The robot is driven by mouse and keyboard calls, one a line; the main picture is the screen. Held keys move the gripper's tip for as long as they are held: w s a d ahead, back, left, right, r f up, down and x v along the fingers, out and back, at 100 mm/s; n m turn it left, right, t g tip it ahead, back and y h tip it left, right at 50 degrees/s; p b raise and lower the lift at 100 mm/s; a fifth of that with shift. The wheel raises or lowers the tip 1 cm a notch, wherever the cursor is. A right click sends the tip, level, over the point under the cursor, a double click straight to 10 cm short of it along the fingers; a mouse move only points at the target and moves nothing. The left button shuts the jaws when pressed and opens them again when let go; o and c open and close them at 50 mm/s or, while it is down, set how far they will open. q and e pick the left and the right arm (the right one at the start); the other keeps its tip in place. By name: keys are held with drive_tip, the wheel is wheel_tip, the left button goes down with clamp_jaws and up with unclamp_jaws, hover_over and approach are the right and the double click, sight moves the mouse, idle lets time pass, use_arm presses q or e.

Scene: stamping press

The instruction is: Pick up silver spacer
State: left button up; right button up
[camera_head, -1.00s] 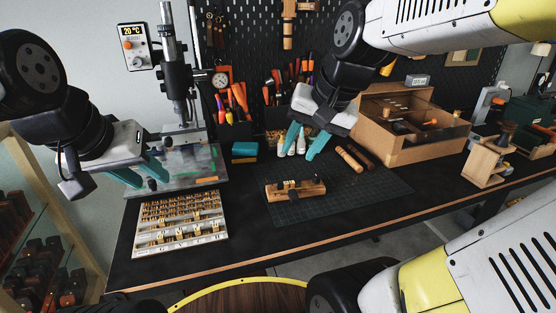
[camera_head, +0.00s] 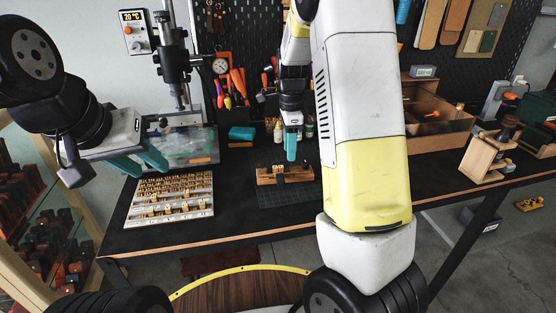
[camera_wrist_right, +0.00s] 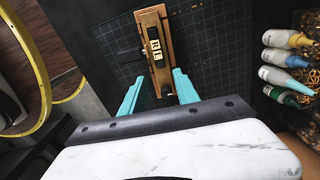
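I cannot single out a silver spacer in either view. A pale type tray (camera_head: 172,221) holds rows of small brass-coloured pieces at the left of the table. A wooden holder (camera_head: 264,179) on the cutting mat carries a few brass letter blocks (camera_wrist_right: 155,48); it also shows in the right wrist view (camera_wrist_right: 151,17). My right gripper (camera_wrist_right: 159,82) is open and empty, with the holder's near end in line between its fingers; in the head view it hangs by the holder (camera_head: 291,158). My left gripper (camera_head: 152,172) is open, empty, above the tray's back left.
A stamping press (camera_head: 176,70) stands behind the tray. Several small bottles (camera_wrist_right: 285,57) stand beside the mat (camera_wrist_right: 205,50). A brown open box (camera_head: 440,130) and a wooden stand (camera_head: 480,160) are at the right. My right arm hides part of the table.

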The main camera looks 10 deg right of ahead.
sight(287, 166)
drive_tip(key=f, duration=0.5)
drive_tip(key=shift+w+a+f, duration=0.15)
drive_tip(key=shift+a+f, duration=0.1)
drive_tip(key=shift+f, duration=0.1)
clamp_jaws()
idle(1.1)
